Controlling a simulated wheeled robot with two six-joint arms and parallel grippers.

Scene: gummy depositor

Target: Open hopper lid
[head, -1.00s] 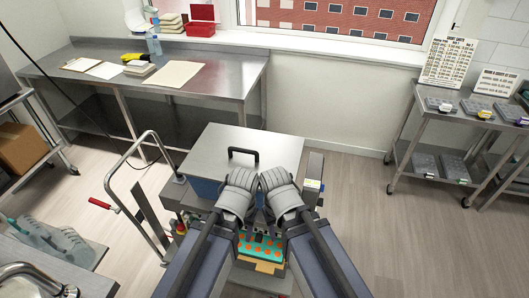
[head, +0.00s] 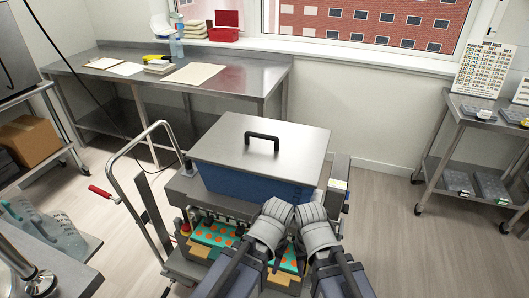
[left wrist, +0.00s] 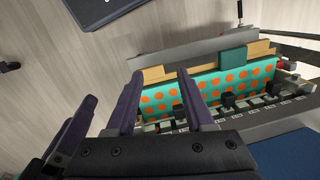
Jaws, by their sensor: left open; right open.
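The hopper lid (head: 225,138) is a flat grey metal plate with a black bar handle (head: 262,136) on top. It lies shut and level on the blue hopper (head: 240,186) of the depositor. In the head view my left gripper (head: 271,222) and right gripper (head: 316,226) are side by side in front of the hopper's near right side, below the lid and apart from the handle. Their fingertips are hard to make out there. In the left wrist view my left gripper's dark fingers (left wrist: 158,82) are spread and empty, above the teal orange-dotted strip (left wrist: 205,92).
A bent metal push rail (head: 128,165) with a red grip stands left of the machine. A steel bench (head: 230,80) runs behind it, and a shelf cart (head: 455,150) stands at the right. Floor is free between machine and cart.

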